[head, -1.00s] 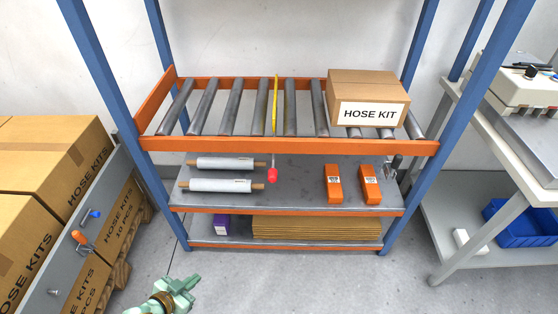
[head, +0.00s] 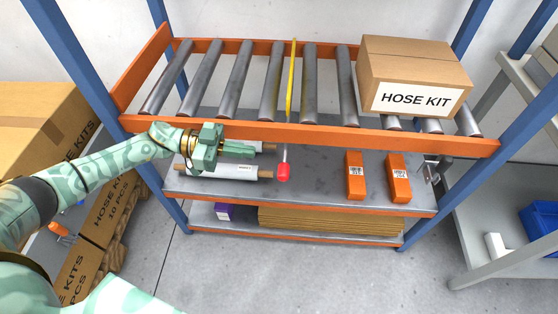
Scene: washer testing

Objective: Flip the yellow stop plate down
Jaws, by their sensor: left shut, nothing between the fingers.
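The yellow stop plate (head: 291,78) stands upright among the rollers of the rack's top level, seen nearly edge-on. Its lever hangs below the orange front rail and ends in a red knob (head: 283,172). My left gripper (head: 252,150) is shut and empty, in front of the rail. Its fingers point right, toward the lever, with a small gap to the left of the red knob and slightly above it. My right gripper is not in view.
The HOSE KIT box (head: 413,78) sits on the rollers right of the plate. Wrapped rolls (head: 222,171) lie on the middle shelf (head: 315,190) behind and below my gripper. Two orange boxes (head: 355,177) stand right of the knob. The orange rail (head: 330,138) runs above.

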